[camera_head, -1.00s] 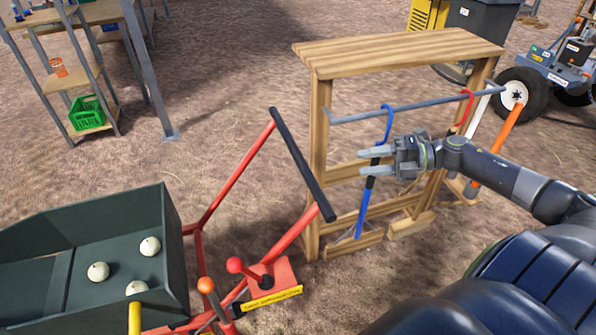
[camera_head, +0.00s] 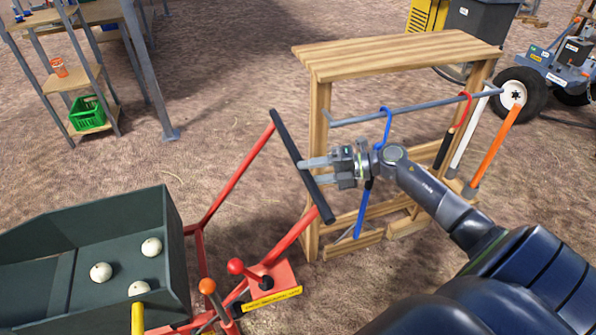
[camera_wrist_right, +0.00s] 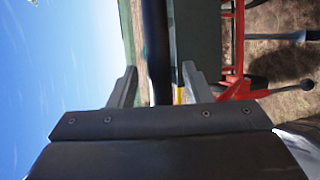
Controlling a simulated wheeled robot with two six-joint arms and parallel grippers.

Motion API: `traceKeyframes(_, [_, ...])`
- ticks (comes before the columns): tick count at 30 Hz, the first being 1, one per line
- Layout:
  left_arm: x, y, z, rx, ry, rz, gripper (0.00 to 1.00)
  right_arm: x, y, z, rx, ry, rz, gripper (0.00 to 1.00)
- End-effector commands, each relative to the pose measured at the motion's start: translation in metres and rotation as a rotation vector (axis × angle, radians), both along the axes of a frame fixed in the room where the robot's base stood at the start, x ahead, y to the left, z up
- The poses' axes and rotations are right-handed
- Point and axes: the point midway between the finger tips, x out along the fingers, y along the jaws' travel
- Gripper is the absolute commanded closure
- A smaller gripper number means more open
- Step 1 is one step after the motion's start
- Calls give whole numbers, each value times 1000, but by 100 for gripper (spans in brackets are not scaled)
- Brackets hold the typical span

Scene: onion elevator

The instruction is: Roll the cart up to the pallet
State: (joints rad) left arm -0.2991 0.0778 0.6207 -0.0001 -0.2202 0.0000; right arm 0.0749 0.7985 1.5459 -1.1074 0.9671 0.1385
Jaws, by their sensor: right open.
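The cart has a dark green bin (camera_head: 100,231) holding three white onions (camera_head: 101,272) and a red frame (camera_head: 238,178) ending in a black push bar (camera_head: 297,160). My right gripper (camera_head: 318,172) is open at the push bar, one finger on each side of it as far as the head view shows. In the right wrist view the dark bar (camera_wrist_right: 157,60) runs between the two open fingers (camera_wrist_right: 155,85). I cannot tell whether they touch it. No pallet can be made out. My left gripper is not in view.
A wooden rack (camera_head: 400,55) with a rail and hanging blue and red-handled tools stands close to the right of the bar. A metal shelf (camera_head: 80,70) with a green crate (camera_head: 88,112) stands at the back left. A wheeled machine (camera_head: 560,70) is at the back right.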

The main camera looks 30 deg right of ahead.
Motion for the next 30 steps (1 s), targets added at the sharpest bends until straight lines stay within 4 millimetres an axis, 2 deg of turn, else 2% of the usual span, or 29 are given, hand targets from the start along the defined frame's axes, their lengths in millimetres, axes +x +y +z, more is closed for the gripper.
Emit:
traceKeyframes(3, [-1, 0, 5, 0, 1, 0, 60, 10, 14, -2, 3, -2, 1, 55])
traceKeyframes(9, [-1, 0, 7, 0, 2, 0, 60, 19, 26, -7, 1, 0, 1, 55])
traceKeyframes(20, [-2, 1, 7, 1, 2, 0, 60, 21, 29, -9, 0, 0, 1, 55])
traceKeyframes(30, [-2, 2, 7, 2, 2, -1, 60, 21, 28, -9, -1, 1, 1, 100])
